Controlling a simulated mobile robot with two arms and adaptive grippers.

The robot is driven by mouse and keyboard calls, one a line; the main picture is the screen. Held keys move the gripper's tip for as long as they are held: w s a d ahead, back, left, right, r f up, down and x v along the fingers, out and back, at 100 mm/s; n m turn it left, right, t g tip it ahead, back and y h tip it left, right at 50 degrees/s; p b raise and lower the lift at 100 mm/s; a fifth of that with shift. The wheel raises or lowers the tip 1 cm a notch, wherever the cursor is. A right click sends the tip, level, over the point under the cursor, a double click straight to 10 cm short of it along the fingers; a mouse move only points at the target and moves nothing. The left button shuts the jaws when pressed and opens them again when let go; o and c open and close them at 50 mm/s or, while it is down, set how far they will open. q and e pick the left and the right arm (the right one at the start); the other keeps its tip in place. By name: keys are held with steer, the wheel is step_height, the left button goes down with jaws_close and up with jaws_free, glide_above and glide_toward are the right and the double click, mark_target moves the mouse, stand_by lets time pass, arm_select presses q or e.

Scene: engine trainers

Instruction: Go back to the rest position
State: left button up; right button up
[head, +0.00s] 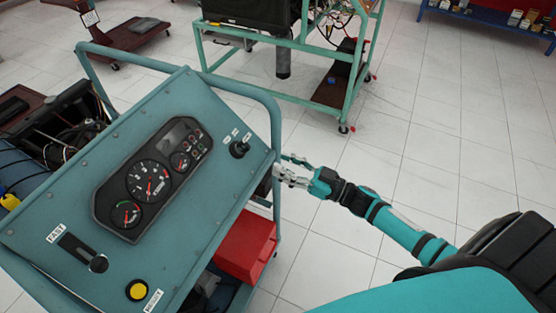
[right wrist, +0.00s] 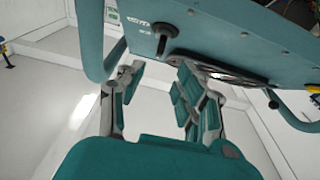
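My right gripper (head: 291,172) is just off the right edge of the teal engine trainer's control panel (head: 60,262), below and right of the black key switch (head: 239,149). In the right wrist view, the right gripper (right wrist: 157,72) has its fingers spread apart with nothing between them. The panel (right wrist: 262,45) and its key switch (right wrist: 164,36) lie beyond the fingertips there. The gripper looks clear of the switch; whether it touches the panel edge I cannot tell. My left gripper is not in view.
A bent tube rail (head: 268,105) runs along the panel's edge close to the right gripper. A red box (head: 246,246) sits low on the trainer. Another green-framed trainer (head: 290,42) stands behind. The tiled floor (head: 440,140) on the right is open.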

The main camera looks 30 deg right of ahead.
stand_by(0.4)
steer(key=s+d+f+m+g+h, duration=0.1)
steer(key=s+d+f+m+h, duration=0.2)
steer(key=f, duration=0.7)
steer(key=s+d+f+m+g+h, duration=0.1)
steer(key=s+f+g+h, duration=0.2)
steer(key=f, duration=0.7)
steer(key=s+d+f+m+h, duration=0.25)
steer(key=f+h, duration=0.25)
steer(key=f, duration=0.6)
steer(key=s+a+f+g, duration=0.2)
steer(key=s+f, duration=0.4)
steer(key=s, duration=0.5)
steer(key=s+a+f+g+h, duration=0.1)
steer(key=s+a+f+g, duration=0.2)
steer(key=s, duration=0.8)
steer(key=s+a+f+n+g, duration=0.1)
steer(key=s+a+f+g, duration=0.1)
steer(key=s+f+g, duration=0.3)
steer(key=s+f, duration=0.4)
steer(key=s, duration=0.2)
steer(key=shift+a, duration=0.35)
steer(key=shift+s, duration=0.1)
